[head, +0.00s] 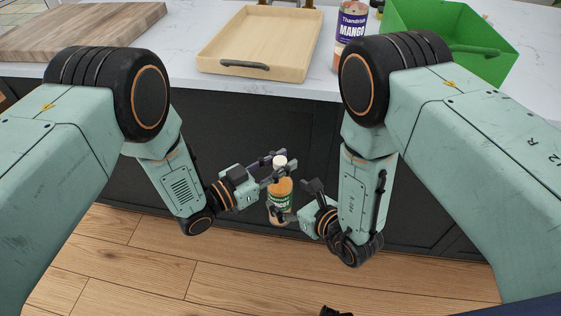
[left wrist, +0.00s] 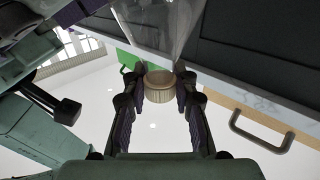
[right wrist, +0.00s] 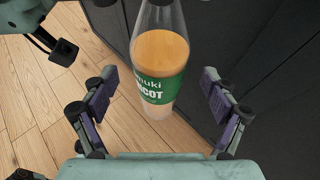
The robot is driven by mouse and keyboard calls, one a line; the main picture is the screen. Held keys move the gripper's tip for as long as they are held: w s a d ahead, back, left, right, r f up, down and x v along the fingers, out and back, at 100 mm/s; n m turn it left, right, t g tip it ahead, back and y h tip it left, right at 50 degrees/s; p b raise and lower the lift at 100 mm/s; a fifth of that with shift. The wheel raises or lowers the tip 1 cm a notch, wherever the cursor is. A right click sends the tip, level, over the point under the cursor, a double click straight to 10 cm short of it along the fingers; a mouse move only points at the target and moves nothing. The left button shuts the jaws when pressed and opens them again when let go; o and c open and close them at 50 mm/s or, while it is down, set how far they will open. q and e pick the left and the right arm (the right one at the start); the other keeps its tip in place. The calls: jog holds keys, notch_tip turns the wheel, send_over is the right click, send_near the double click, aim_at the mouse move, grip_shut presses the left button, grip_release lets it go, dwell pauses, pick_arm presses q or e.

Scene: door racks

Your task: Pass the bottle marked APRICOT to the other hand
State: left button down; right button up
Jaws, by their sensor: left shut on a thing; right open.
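The APRICOT bottle (head: 280,200) has a green label, orange contents and a pale cap. It hangs roughly upright in front of the dark cabinet. In the left wrist view the ribbed cap (left wrist: 159,87) sits between the fingers. My right gripper (head: 294,201) is open beside the bottle's lower half. In the right wrist view the bottle (right wrist: 160,70) and its partly readable label are between and beyond the spread fingers, with gaps on both sides.
Dark cabinet fronts (head: 230,125) stand close behind the grippers. The wooden floor (head: 150,260) below is clear.

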jog(key=s+d+n+g+h, duration=0.1)
jog(key=s+d+g, duration=0.15)
jog(key=s, duration=0.35)
jog(key=s+d+r+n+g, duration=0.1)
jog(key=s+g, duration=0.3)
jog(key=s, duration=0.1)
jog(key=s+d+n+g+h, duration=0.1)
jog(key=s+g, duration=0.2)
jog(key=s, duration=0.3)
jog(key=s+d+r+n+g+h, duration=0.2)
jog(key=s+d+n+h, duration=0.35)
jog(key=d, duration=0.35)
jog(key=s+d+r+n+g+h, duration=0.1)
jog(key=s+d+n+g+h, duration=0.25)
jog(key=s+d, duration=0.4)
jog(key=a+f+n+t+y, duration=0.3)
jog(key=f+n, duration=0.5)
jog(key=n, duration=0.9)
jog(key=shift+a+f+t+y, duration=0.3)
jog(key=shift+a+y, duration=0.2)
jog(key=shift+a, duration=0.25)
